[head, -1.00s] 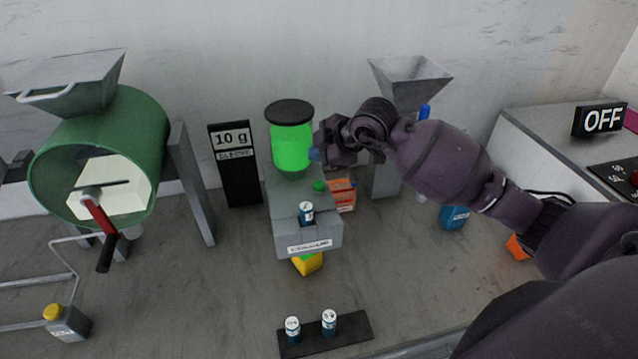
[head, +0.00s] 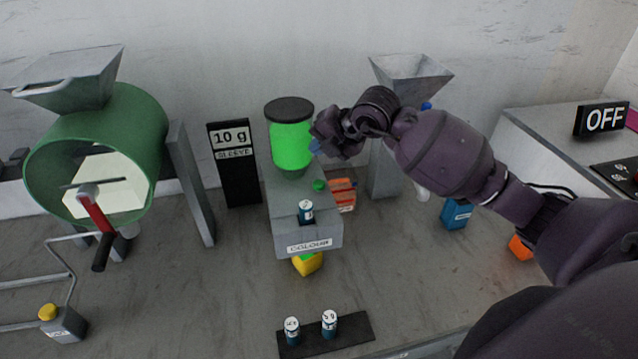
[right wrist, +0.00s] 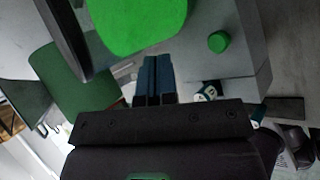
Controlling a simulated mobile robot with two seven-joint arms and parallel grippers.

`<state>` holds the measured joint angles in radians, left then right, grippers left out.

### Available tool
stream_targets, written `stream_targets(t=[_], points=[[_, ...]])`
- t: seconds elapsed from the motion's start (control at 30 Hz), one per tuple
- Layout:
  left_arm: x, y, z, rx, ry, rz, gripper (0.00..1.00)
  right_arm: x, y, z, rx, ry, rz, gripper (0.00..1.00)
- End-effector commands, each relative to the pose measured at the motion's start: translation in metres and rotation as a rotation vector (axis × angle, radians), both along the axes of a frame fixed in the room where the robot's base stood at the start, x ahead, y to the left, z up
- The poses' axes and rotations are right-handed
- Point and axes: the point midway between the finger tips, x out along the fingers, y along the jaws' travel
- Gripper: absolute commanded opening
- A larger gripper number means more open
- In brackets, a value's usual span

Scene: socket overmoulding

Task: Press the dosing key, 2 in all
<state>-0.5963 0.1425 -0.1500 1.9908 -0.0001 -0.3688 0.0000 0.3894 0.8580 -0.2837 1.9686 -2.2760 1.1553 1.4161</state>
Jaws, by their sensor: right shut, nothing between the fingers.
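The dosing key is a round green button (head: 319,185) on top of the grey dosing unit (head: 288,207) marked COLOUR. It also shows in the right wrist view (right wrist: 218,42). My right gripper (head: 317,147) is shut and empty, above and behind the key, beside the jar of bright green material (head: 290,146). Its blue fingertips (right wrist: 154,68) show near the jar in the right wrist view, apart from the key. The display sign (head: 235,165) behind reads 10 g, SLEEVE. My left gripper is not in view.
A small labelled canister (head: 306,211) sits on the unit's front, with a yellow container (head: 308,264) beneath. Two canisters stand on a dark strip (head: 350,335) in front. A green drum (head: 148,125) stands left, an OFF sign (head: 602,119) right. The bench between is mostly clear.

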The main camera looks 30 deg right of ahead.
Motion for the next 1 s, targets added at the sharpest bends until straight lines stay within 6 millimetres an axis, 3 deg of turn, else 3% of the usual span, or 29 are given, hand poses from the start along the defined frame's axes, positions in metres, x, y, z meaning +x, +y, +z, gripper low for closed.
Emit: stream_targets(t=[1.0], points=[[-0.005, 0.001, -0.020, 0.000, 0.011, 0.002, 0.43, 0.001, -0.003, 0.010, -0.742, -0.346, 0.763, 0.00]])
